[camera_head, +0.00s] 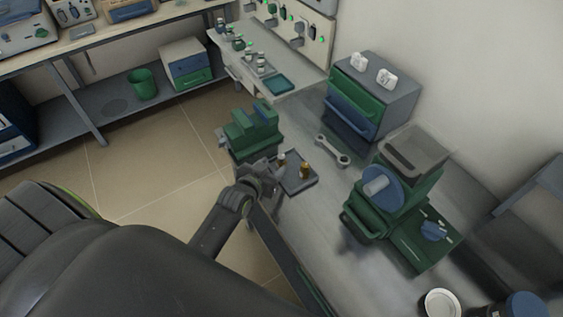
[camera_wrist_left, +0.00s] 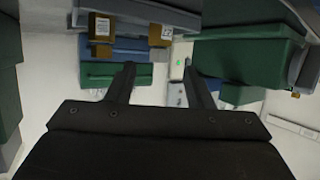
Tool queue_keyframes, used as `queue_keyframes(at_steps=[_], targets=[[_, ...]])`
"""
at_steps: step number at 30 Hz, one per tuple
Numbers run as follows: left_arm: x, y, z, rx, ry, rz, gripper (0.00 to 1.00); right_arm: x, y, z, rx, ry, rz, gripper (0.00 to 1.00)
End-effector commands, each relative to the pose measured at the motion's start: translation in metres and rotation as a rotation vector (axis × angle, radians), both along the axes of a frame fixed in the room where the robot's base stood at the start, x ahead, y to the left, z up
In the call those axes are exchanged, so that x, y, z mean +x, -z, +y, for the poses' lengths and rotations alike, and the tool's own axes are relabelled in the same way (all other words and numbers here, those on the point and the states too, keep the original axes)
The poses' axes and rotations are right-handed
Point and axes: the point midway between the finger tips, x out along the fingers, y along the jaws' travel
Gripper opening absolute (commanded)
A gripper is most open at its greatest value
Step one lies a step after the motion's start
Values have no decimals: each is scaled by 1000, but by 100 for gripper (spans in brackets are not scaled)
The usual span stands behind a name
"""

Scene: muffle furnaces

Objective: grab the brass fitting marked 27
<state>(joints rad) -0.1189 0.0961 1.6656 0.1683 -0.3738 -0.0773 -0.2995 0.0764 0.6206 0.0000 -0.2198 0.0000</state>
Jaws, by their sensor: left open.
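Two small brass fittings, one (camera_head: 282,158) to the left and one (camera_head: 304,171) to the right, stand apart on a dark tray (camera_head: 297,184) at the bench edge. Their marks are unreadable in the head view. In the left wrist view, which looks upside down, both hang from the tray's grey underside-up edge with white labels. The label on the right-hand fitting (camera_wrist_left: 157,36) looks like 27; the left-hand one (camera_wrist_left: 102,46) is harder to read. My left gripper (camera_head: 272,176) is open and empty beside the tray. Its fingers (camera_wrist_left: 160,78) point towards the right-hand fitting, apart from it. My right gripper is unseen.
A green stepped device (camera_head: 250,132) stands close behind my left gripper. A wrench (camera_head: 333,151) lies beyond the tray. A green machine with a blue disc (camera_head: 384,188) stands to the right.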

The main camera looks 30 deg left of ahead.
Motion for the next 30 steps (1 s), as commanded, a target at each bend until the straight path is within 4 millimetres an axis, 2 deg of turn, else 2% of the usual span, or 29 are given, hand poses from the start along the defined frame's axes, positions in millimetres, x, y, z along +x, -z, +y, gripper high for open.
queue_keyframes(at_steps=[6, 12, 22, 23, 30], targets=[[24, 4, -2, 1, 1, -1, 47, 0, -12, 0, 0, 0, 1, 36], [40, 13, -2, 0, 0, 0, 47, 0, -13, 0, 0, 0, 1, 36], [44, 15, -2, 0, 0, -1, 47, -1, -13, -3, -3, -1, 1, 36], [44, 15, -2, 0, 0, -1, 46, -1, -13, -3, -3, -1, 1, 36], [44, 15, -2, 0, 0, -1, 15, -1, -13, -4, -5, -1, 2, 36]])
